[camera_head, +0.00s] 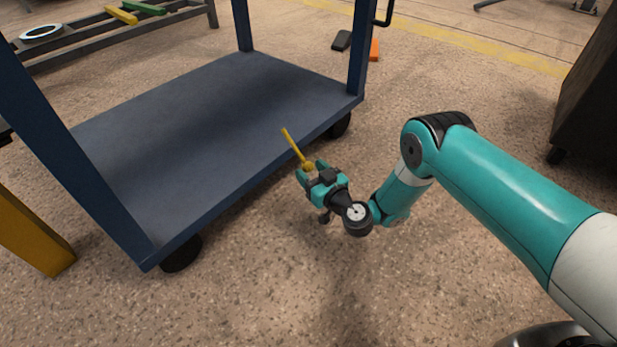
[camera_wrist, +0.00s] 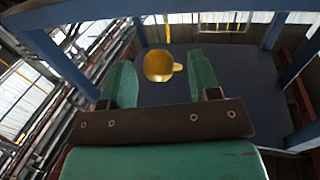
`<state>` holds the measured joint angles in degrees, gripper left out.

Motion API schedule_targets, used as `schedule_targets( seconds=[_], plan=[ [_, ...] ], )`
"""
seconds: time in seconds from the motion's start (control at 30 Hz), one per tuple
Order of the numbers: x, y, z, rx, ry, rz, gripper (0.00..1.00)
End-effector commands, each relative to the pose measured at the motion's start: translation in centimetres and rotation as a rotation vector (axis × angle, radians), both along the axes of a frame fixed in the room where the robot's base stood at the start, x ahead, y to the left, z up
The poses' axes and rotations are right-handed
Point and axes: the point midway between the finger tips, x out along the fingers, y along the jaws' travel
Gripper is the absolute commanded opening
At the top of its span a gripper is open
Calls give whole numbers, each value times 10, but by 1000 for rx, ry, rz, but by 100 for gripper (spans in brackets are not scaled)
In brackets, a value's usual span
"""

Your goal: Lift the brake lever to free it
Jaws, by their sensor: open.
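The yellow brake lever (camera_head: 294,146) is a thin rod that slants up and left beside the front edge of the blue cart's lower shelf (camera_head: 215,115). Its rounded yellow end shows in the wrist view (camera_wrist: 159,66) between the two green fingers. My gripper (camera_head: 309,173) is at the lower end of the lever, with its teal fingers on either side. It also shows in the wrist view (camera_wrist: 160,85), open, with a gap visible around the yellow end. The lever's mount is hidden behind my gripper.
The cart has black wheels (camera_head: 181,253) and blue posts (camera_head: 356,50). A yellow beam (camera_head: 32,232) stands at the left. An orange piece (camera_head: 375,50) and a dark block (camera_head: 342,40) lie behind the cart. A dark cabinet (camera_head: 590,95) stands at the right. The floor in front is clear.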

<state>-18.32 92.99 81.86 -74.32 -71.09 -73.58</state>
Motion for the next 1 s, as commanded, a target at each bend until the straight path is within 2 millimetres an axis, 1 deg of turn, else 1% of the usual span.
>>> schedule_targets(
  seconds=[0.03, 0.2, 0.57, 0.6, 0.63, 0.83, 1.0],
  plan=[
    [4, 4, -1, 0, -5, 2, 56],
    [13, 9, 0, 0, -2, -1, 56],
    [16, 11, 2, 2, -1, -3, 56],
    [16, 11, 2, 2, -1, -3, 54],
    [16, 11, 2, 2, -1, -3, 47],
    [16, 11, 2, 2, -1, -3, 1],
    [16, 10, 3, 1, 1, -4, 0]
  ],
)
